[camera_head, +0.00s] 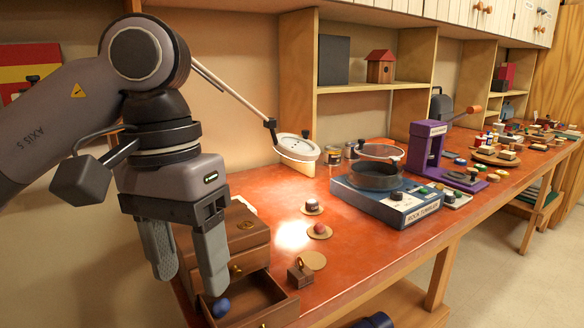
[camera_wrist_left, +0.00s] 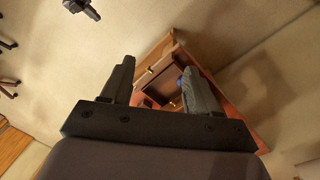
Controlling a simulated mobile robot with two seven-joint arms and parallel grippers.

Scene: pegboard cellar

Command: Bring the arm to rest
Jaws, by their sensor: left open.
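My left gripper (camera_head: 188,285) hangs with its fingers down at the left, in front of a small wooden chest (camera_head: 238,228) on the bench. Its two grey fingers are apart, with nothing seen between them. The chest's lower drawer (camera_head: 272,312) is pulled out, and a blue ball (camera_head: 221,307) lies in it, just beside the right finger in the picture. In the left wrist view the open fingers (camera_wrist_left: 160,72) point toward the chest and drawer (camera_wrist_left: 155,72), with a bit of blue by the right finger. My right gripper does not show.
The red-brown bench (camera_head: 345,233) runs to the back right. A rock tumbler (camera_head: 400,210), a purple press (camera_head: 436,150), a lamp (camera_head: 298,148) and small stones on round pads (camera_head: 319,232) stand on it. A small brown block (camera_head: 299,272) sits near the drawer. Floor is clear at right.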

